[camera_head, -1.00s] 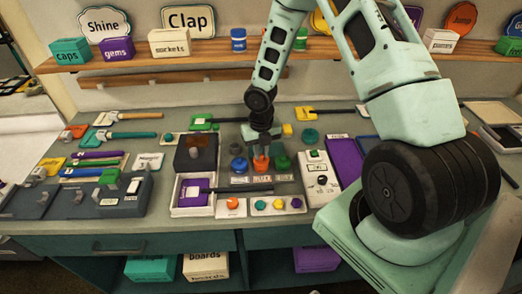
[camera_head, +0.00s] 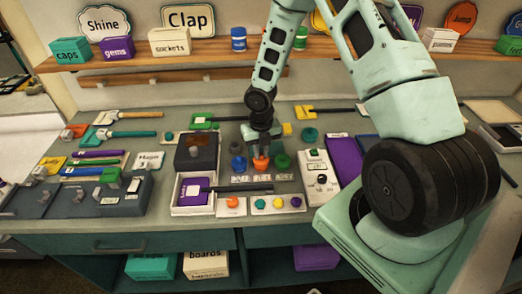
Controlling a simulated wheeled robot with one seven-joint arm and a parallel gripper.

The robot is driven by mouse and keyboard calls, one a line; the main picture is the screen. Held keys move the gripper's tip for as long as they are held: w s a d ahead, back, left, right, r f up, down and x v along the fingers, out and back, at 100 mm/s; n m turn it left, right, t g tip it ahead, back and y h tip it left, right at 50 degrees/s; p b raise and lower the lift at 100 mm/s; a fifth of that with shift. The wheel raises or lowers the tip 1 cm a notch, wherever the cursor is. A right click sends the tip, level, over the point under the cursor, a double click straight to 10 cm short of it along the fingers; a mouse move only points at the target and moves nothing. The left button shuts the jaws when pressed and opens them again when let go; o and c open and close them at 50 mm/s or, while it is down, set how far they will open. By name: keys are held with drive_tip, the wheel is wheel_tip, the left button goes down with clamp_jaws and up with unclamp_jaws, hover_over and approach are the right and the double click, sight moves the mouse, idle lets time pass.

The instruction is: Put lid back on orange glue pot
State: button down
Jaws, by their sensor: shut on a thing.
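The orange glue pot (camera_head: 261,166) stands between a blue pot (camera_head: 239,165) and a green pot (camera_head: 282,162), in a row with small labels in front. My gripper (camera_head: 260,154) points down directly over the orange pot, its fingers at the pot's top. It is shut on a small orange piece there, which looks like the lid. The fingers hide part of it, and lid and pot blend in colour, so I cannot tell whether the lid is seated or just above the rim.
A dark box (camera_head: 196,152) and a white tray (camera_head: 208,208) with a purple block stand left of the pots. A white device with a dial (camera_head: 320,180) is close on the right. Cards with coloured discs (camera_head: 277,204) lie in front.

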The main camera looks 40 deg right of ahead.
idle(0.9)
drive_tip(key=c, duration=0.8)
unclamp_jaws()
drive_tip(key=shift+c, duration=0.2)
drive_tip(key=shift+r+p, duration=0.1)
drive_tip(key=shift+p, duration=0.25)
drive_tip(key=shift+r+p, duration=3.45)
drive_tip(key=shift+p, duration=0.1)
clamp_jaws()
